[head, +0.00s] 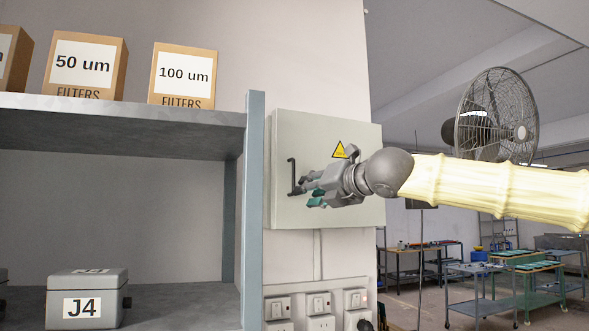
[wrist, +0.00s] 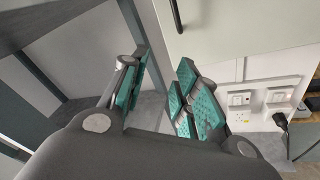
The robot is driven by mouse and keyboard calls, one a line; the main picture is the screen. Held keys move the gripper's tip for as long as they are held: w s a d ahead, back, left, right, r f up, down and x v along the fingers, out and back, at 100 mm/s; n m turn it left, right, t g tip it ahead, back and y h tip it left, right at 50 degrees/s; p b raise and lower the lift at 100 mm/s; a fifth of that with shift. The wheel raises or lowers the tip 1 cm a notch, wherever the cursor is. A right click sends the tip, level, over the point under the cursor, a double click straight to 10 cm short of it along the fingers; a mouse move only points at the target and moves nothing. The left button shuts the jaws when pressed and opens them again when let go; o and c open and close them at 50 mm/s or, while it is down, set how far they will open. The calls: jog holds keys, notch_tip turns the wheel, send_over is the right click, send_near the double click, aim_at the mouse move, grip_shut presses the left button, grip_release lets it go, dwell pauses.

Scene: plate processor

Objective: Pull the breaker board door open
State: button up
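The breaker board (head: 300,135) is a pale grey-green box on the wall with a yellow warning triangle, and its door looks shut. Its dark bar handle (head: 292,177) stands upright near the door's left edge. In the wrist view the pale door (wrist: 225,25) fills the upper right, and part of the handle (wrist: 177,16) shows at the top edge. My gripper (head: 308,191) is in front of the door, just right of the handle's lower part in the head view. In the wrist view my gripper (wrist: 160,78) is open, its teal pads apart with nothing between them.
A grey shelf post (head: 254,210) stands close left of the breaker board. The shelf holds filter boxes (head: 182,76) and a grey J4 box (head: 88,298). Sockets and switches (head: 318,305) are on the wall below. A fan (head: 495,115) and workbenches stand behind on the right.

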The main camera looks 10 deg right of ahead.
aim_at(294, 175)
jog(key=w+d+r+n+y+p, duration=0.1)
jog(key=w+d+r+n+p, duration=0.2)
jog(key=w+r+n, duration=0.3)
jog(key=shift+n, duration=0.7)
jog(key=p+x, duration=0.2)
jog(key=x, duration=0.8)
jog(key=shift+a+f, duration=0.15)
jog(key=shift+a, duration=0.15)
grip_shut()
